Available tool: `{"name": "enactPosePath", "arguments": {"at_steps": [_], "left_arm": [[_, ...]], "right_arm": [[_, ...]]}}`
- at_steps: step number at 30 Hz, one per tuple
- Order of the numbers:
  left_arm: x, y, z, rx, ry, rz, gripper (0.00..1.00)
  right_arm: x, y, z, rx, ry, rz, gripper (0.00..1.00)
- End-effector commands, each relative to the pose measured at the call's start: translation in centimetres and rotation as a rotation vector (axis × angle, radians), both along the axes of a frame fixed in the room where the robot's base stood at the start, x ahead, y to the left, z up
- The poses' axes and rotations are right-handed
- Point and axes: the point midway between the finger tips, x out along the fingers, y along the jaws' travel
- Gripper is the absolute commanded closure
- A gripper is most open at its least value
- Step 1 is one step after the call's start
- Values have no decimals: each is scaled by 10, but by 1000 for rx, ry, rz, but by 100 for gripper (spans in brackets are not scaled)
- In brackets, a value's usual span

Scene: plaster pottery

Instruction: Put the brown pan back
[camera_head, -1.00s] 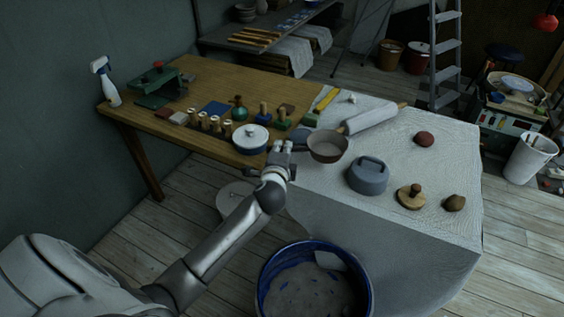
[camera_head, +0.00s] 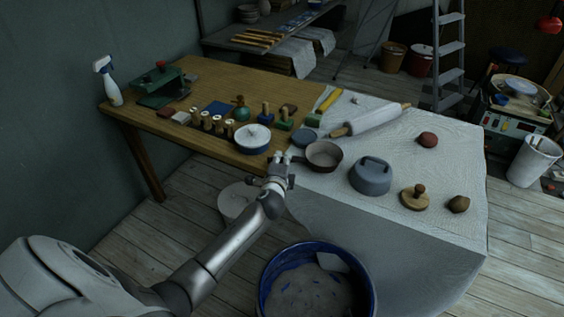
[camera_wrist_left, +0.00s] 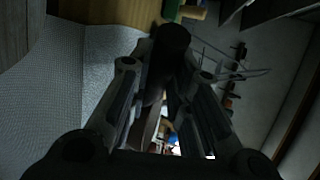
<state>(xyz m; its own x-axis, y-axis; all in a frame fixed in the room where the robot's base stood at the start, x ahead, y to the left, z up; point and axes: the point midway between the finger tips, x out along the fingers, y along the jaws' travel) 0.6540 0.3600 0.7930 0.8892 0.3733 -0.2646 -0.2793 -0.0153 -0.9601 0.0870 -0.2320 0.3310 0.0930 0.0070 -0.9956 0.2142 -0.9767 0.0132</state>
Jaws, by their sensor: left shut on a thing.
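The brown pan (camera_head: 324,157) is at the left edge of the white-cloth part of the table, upright, its open top facing up. My left gripper (camera_head: 283,158) is at its left side, shut on its handle. In the left wrist view, a dark rounded piece (camera_wrist_left: 172,40) shows beyond my left gripper (camera_wrist_left: 162,100), with its length running between the fingers; the pan's bowl is not clear there. I cannot tell whether the pan touches the cloth or hangs just above it. My right gripper is not in view.
A grey-blue disc (camera_head: 304,137) lies behind the pan. A blue tub (camera_head: 264,278) stands on the floor. Cloth right of the pan is partly clear.

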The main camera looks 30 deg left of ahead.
Motion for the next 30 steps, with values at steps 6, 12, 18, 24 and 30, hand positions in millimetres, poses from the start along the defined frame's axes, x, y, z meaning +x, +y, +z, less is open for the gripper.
{"name": "enactPosePath", "arguments": {"at_steps": [6, 12, 18, 24, 30], "left_arm": [[0, 0, -2, 0, 0, 0, 62], [0, 0, -2, 0, 0, 0, 60], [0, 0, 2, 0, 0, 0, 60], [-20, -9, 7, -1, 0, -2, 60], [-55, -23, 17, -1, 1, -1, 60]], "right_arm": [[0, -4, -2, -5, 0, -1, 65], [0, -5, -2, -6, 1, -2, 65], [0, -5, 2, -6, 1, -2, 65], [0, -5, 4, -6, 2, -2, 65], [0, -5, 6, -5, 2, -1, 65]]}}
